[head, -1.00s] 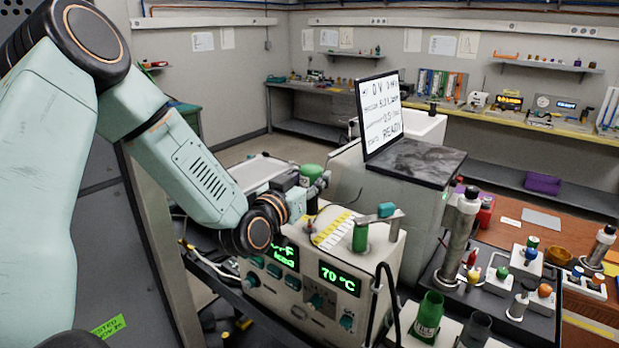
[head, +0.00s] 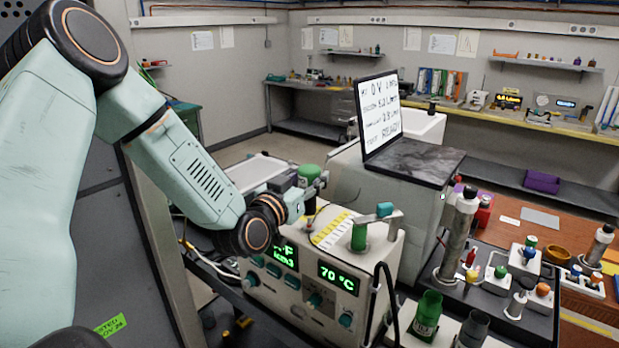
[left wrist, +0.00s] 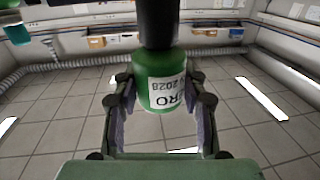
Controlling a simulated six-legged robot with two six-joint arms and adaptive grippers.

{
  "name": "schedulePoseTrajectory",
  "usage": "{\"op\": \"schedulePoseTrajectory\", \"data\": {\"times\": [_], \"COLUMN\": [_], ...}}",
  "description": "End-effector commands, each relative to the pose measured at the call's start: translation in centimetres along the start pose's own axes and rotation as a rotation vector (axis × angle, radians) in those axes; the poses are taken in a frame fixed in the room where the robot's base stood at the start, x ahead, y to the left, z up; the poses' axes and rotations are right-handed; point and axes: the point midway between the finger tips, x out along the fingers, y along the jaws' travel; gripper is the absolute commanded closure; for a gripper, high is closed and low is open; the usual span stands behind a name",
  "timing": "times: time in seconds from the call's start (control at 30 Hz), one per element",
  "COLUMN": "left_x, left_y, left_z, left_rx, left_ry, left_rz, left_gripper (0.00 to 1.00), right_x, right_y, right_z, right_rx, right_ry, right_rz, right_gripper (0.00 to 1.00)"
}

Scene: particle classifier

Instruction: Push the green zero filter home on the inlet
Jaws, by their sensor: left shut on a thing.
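The green zero filter (head: 309,174) is a green cylinder over the instrument box with green displays (head: 335,279). My left gripper (head: 306,190) is shut around it. In the left wrist view the filter (left wrist: 160,82) sits between both fingers of the left gripper (left wrist: 163,103), its white label upside down. A black cylinder (left wrist: 157,22) meets the filter's end there. In the head view a dark post with a reddish part (head: 311,207) shows below the filter. The fingers hide where they meet, so I cannot tell how far the filter is seated. My right gripper is not in view.
A green cylinder with a teal-handled arm (head: 359,237) stands on the same box. Green (head: 427,312) and grey cups stand at front right, near a tray with small coloured bottles. A black hose (head: 379,290) hangs beside the box.

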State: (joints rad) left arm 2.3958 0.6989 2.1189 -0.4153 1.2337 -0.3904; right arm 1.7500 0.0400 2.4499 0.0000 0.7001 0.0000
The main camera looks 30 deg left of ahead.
Motion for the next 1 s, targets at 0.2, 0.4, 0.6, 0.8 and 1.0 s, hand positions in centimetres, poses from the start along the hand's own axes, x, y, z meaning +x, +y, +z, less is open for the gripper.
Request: {"op": "schedulePoseTrajectory", "data": {"times": [0.2, 0.4, 0.6, 0.8, 1.0], "left_x": [0.0, 0.0, 0.0, 0.0, 0.0], "left_y": [0.0, 0.0, 0.0, 0.0, 0.0], "left_z": [0.3, 0.8, 1.2, 1.6, 2.1], "left_rx": [0.0, 0.001, 0.001, 0.001, 0.001], "left_ry": [0.0, 0.0, 0.0, 0.0, 0.0], "left_rz": [0.0, 0.0, 0.0, 0.0, 0.0], "left_gripper": [0.91, 0.91, 0.91, 0.91, 0.91], "right_x": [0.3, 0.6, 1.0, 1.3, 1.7], "right_y": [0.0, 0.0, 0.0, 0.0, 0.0], "right_z": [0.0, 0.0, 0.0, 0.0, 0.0], "right_rx": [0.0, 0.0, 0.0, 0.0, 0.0], "right_ry": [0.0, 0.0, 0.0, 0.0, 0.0], "right_rz": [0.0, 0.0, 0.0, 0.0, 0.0], "right_gripper": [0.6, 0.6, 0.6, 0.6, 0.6]}}
